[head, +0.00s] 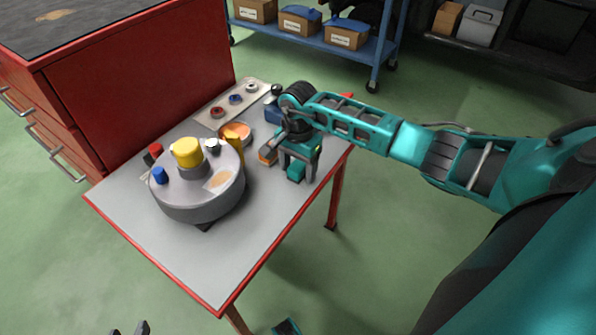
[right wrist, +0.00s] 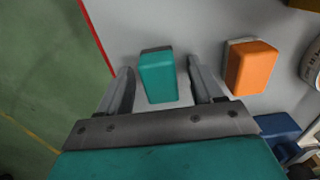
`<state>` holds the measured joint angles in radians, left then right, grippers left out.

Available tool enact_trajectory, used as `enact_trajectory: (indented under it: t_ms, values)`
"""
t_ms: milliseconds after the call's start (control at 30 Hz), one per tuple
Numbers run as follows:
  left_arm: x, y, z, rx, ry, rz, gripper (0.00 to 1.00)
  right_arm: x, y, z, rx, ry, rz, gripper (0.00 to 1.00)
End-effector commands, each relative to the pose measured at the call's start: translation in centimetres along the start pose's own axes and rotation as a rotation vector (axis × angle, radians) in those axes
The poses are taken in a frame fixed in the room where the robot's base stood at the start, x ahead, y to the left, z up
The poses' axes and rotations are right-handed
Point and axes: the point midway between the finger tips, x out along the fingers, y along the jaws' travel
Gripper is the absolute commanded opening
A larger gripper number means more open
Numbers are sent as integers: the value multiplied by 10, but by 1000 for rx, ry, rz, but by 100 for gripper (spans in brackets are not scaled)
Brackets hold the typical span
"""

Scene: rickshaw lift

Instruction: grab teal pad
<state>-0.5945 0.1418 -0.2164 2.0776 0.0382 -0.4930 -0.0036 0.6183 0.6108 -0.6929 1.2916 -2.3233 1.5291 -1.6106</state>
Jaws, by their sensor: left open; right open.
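The teal pad (head: 296,172) lies on the grey table (head: 255,235) near its right edge. In the right wrist view the teal pad (right wrist: 157,78) is a small block with a dark far end, lying between my two fingers with a gap on each side. My right gripper (head: 300,168) is open, points down over the pad and partly hides it in the head view. It also shows in the right wrist view (right wrist: 161,66). My left gripper (head: 129,329) is open and empty at the bottom edge of the head view, mostly cut off.
An orange pad (head: 267,156) lies close beside the gripper, also in the right wrist view (right wrist: 251,68). A round grey fixture (head: 205,202) with a yellow knob (head: 187,152) fills the table's left part. The table front is clear.

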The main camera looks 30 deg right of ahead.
Motion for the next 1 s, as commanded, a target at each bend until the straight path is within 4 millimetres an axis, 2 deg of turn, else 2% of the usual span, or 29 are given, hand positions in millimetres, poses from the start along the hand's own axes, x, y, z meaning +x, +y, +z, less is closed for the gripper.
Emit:
enact_trajectory:
  t_ms: [100,667,1000]
  values:
    - [-1,0,-2,0,2,1,43,-1,0,0,0,0,-1,65]
    - [0,-1,-6,10,9,1,43,-2,0,0,1,0,-1,11]
    - [-1,-1,-7,11,10,1,43,-6,-1,0,1,1,-2,10]
